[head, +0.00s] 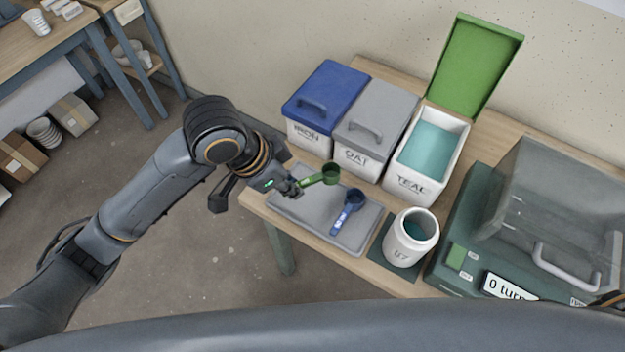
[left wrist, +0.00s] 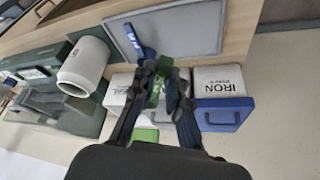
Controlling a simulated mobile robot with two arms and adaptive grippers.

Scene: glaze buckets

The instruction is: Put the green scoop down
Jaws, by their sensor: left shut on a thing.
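The green scoop (head: 323,177) is in my left gripper (head: 291,186), over the grey tray (head: 290,208) on the table. The gripper is shut on its handle, and the scoop's bowl points right. The scoop looks raised above the tray, but the exact gap is hard to tell. In the left wrist view, the fingers (left wrist: 162,90) close around the green handle (left wrist: 155,92). A blue scoop (head: 348,212) lies on the tray to the right. My right gripper is not in view.
Behind the tray stand the closed blue IRON bucket (head: 318,105), the closed grey OAT bucket (head: 370,130) and the open TEAL bucket (head: 425,160) with its green lid (head: 475,65) raised. A white jar (head: 408,240) and a green machine (head: 500,240) stand right. The tray's left part is bare.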

